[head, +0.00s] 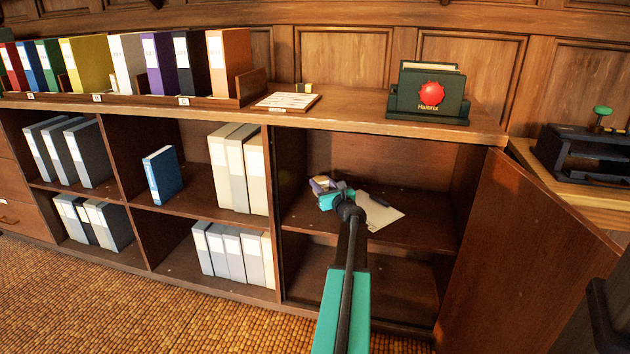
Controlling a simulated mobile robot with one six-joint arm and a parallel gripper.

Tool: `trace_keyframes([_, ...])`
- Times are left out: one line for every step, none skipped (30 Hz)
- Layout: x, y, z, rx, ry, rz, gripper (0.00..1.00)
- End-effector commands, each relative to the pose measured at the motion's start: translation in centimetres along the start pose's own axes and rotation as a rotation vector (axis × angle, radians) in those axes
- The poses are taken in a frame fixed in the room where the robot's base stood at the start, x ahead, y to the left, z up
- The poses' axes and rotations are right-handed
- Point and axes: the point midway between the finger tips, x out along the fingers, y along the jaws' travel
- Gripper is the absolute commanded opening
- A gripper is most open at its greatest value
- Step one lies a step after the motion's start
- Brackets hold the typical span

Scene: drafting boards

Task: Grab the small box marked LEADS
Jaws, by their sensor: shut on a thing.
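My arm reaches into the open cupboard, and my gripper (333,194) is above its middle shelf (415,232). The gripper is shut on a small box (321,184) with purple and yellowish parts, just beyond the teal fingers. The fingers and wrist cover part of this box, and no LEADS marking can be read on it. I cannot tell whether the box touches the shelf. A pale sheet or envelope (384,212) lies on the shelf to the right of the gripper.
The cupboard door (525,255) stands open at the right. On the countertop are a dark green holder (430,98) with a red badge, a small yellow-and-black item (304,88) and a flat board (287,102). Binders (240,165) fill shelves to the left.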

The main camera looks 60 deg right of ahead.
Motion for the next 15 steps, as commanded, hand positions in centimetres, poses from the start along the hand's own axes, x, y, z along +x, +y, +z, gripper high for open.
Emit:
trace_keyframes([-1.3, 0.0, 0.4, 0.000, 0.000, -0.002, 0.15])
trace_keyframes([-1.8, -0.1, 0.4, 0.000, 0.001, -0.002, 0.15])
trace_keyframes([-2.5, -0.3, 0.5, 0.000, 0.001, -0.002, 0.15])
trace_keyframes([-3.1, -0.3, 0.5, 0.000, 0.001, -0.002, 0.15])
trace_keyframes([-3.6, -0.4, 0.6, 0.001, 0.001, -0.002, 0.15])
trace_keyframes([-4.3, -0.5, 0.6, 0.001, 0.001, -0.002, 0.15])
trace_keyframes([-4.8, -0.6, 0.7, 0.001, 0.001, -0.002, 0.15])
trace_keyframes([-5.3, -0.7, 0.7, 0.001, 0.001, -0.002, 0.15])
trace_keyframes([-6.0, -0.8, 0.8, 0.001, 0.000, -0.002, 0.15])
trace_keyframes([-6.5, -0.8, 0.8, 0.001, 0.000, -0.001, 0.15])
trace_keyframes([-6.9, -0.9, 0.9, 0.001, 0.000, -0.001, 0.15])
trace_keyframes([-7.5, -1.0, 0.9, 0.001, 0.000, -0.002, 0.15])
trace_keyframes([-7.9, -1.1, 0.9, 0.001, 0.000, -0.002, 0.15])
trace_keyframes([-8.2, -1.1, 1.0, 0.001, 0.000, -0.002, 0.15])
trace_keyframes([-8.7, -1.2, 1.0, 0.001, 0.000, -0.001, 0.15])
